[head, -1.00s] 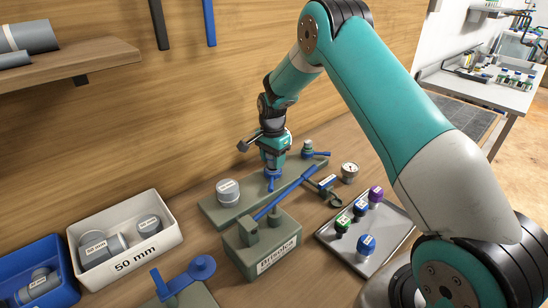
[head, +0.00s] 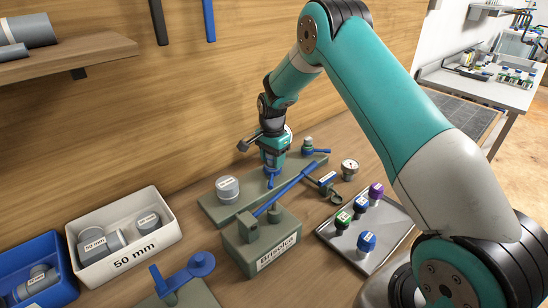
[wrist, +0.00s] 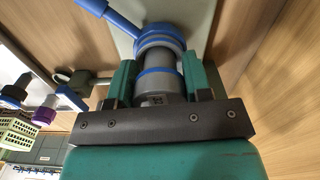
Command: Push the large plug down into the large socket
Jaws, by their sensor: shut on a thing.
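My gripper (head: 271,172) points down over the green board (head: 219,211) in the head view. In the wrist view its teal fingers are shut on the large plug (wrist: 160,84), a grey cylinder with a blue band. The large socket, with a blue collar (wrist: 160,38) and a blue lever, lies right beyond the plug and in line with it. The socket's blue part (head: 271,182) shows under the gripper in the head view. Some grey shows between the plug's band and the collar. I cannot tell how deep the plug sits.
A grey capped cylinder (head: 228,189) stands on the board's left end. A smaller fitting with a blue lever (head: 310,147) is at its right end. A green block with a long blue lever (head: 287,193) stands close in front. A tray (head: 361,262) holds several coloured-cap parts.

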